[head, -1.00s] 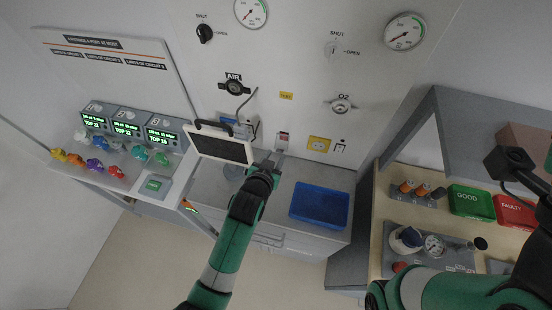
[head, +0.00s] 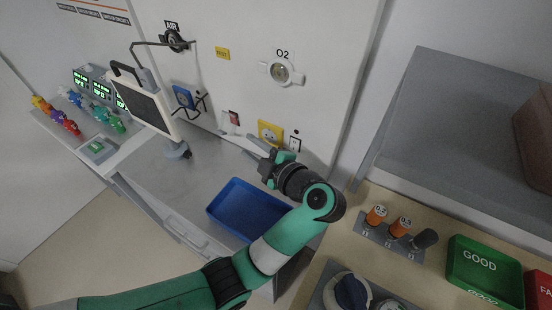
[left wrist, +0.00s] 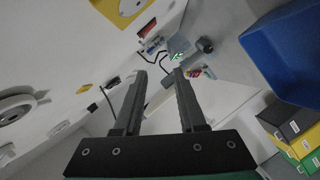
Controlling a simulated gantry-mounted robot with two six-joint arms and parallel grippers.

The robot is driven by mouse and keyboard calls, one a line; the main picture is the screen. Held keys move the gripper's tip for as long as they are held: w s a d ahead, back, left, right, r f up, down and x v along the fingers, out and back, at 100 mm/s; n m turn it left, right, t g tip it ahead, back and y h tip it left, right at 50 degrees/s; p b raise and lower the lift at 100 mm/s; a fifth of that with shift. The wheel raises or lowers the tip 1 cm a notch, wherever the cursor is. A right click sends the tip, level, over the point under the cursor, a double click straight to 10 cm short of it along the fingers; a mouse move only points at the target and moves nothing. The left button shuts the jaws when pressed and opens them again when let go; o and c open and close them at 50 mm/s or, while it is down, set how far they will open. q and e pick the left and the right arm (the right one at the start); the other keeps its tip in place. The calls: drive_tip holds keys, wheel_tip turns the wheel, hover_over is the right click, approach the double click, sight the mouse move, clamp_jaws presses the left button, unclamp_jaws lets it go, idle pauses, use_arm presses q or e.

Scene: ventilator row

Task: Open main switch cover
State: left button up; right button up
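The small main switch (head: 231,118), white with a dark red part, sits low on the white wall panel, left of a yellow plate. A small red-and-white piece that looks like it shows in the left wrist view (left wrist: 147,28). Whether its cover is open or closed is too small to tell. My left gripper (head: 242,139) is just below and in front of the switch, apart from it as far as I can see. In the left wrist view its two fingers (left wrist: 159,72) are spread with nothing between them. My right gripper is not in view.
A monitor (head: 152,105) on a stand is left of the switch. The yellow plate (head: 270,132) is close on the right. A blue tray (head: 247,208) lies on the grey counter under my left arm. A green GOOD bin (head: 484,268) stands on the right bench.

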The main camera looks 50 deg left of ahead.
sight(226, 124)
use_arm(q)
drive_tip(key=s+f+b+x, duration=0.1)
drive_tip(key=x, duration=1.2)
drive_tip(key=shift+f, duration=0.25)
drive_tip(key=shift+s+a, duration=0.1)
drive_tip(key=shift+s, duration=0.05)
clamp_jaws()
